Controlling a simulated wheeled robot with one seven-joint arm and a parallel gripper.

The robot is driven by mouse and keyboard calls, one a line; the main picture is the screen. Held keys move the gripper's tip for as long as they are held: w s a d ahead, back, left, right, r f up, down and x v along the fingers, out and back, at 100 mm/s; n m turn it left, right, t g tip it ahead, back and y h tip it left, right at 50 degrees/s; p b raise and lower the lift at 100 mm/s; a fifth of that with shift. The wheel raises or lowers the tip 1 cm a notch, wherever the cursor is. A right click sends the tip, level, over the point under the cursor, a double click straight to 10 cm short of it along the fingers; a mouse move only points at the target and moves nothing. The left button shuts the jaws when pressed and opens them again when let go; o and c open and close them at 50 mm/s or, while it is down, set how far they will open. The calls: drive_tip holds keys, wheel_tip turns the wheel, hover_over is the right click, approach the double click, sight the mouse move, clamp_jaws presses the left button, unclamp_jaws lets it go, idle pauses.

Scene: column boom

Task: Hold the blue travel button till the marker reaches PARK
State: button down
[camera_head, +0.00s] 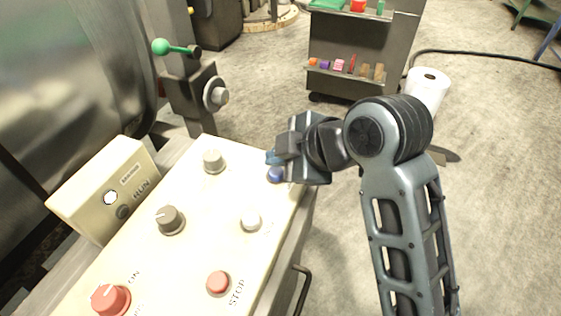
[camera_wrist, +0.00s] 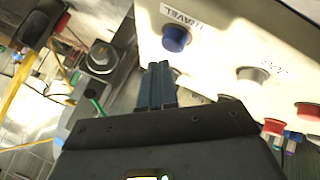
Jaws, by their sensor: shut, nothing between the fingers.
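The blue travel button (camera_head: 275,174) sits near the far right corner of the cream control panel (camera_head: 190,255). In the wrist view the button (camera_wrist: 176,38) shows beside the upside-down label TRAVEL. My gripper (camera_head: 272,157) is shut and empty, with its blue fingers beside the button in the head view. In the wrist view the closed fingertips (camera_wrist: 160,68) end just short of the button's picture, with a small gap. The button looks raised, and I see no contact. I cannot make out the marker or the word PARK in either view.
The panel also holds a white button (camera_head: 251,221), a red STOP button (camera_head: 218,283), a red knob (camera_head: 110,299) and grey knobs. A box marked RUN (camera_head: 105,190) stands at its left. A cart (camera_head: 358,60) stands beyond; open floor lies right.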

sight(280, 174)
drive_tip(key=shift+r, duration=0.1)
wheel_tip(280, 174, up, 5)
drive_tip(key=p, duration=0.4)
idle(0.4)
drive_tip(key=shift+d, duration=0.1)
idle(0.7)
